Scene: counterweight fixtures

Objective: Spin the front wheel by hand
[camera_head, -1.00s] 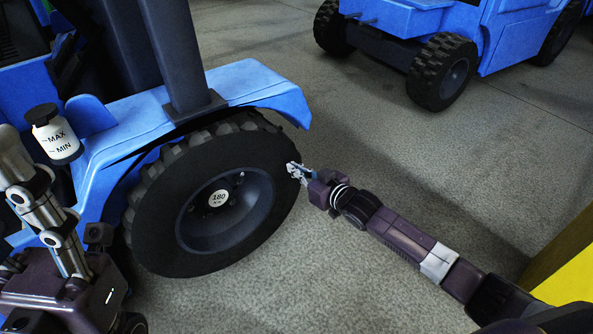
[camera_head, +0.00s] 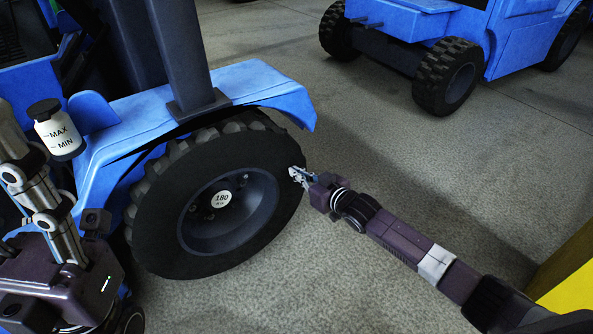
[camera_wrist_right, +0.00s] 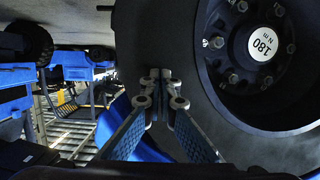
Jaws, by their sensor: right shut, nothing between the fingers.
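The front wheel (camera_head: 222,200) has a black treaded tyre, a dark rim and a white hub label reading 180. It stands under the blue fender (camera_head: 250,85) of the vehicle. My right gripper (camera_head: 292,173) is shut and empty at the right edge of the tyre, at about hub height; whether it touches the rubber I cannot tell. In the right wrist view the fingertips (camera_wrist_right: 163,85) are together in front of the tyre sidewall (camera_wrist_right: 185,50), with the hub label (camera_wrist_right: 263,44) at upper right. My left arm shows at the left edge; I cannot make out its fingertips.
A white bottle marked MAX and MIN (camera_head: 58,130) sits on the blue bodywork at the left. A second blue vehicle (camera_head: 500,40) stands at the upper right. A yellow block (camera_head: 575,280) is at the lower right. Grey floor (camera_head: 400,160) is open between them.

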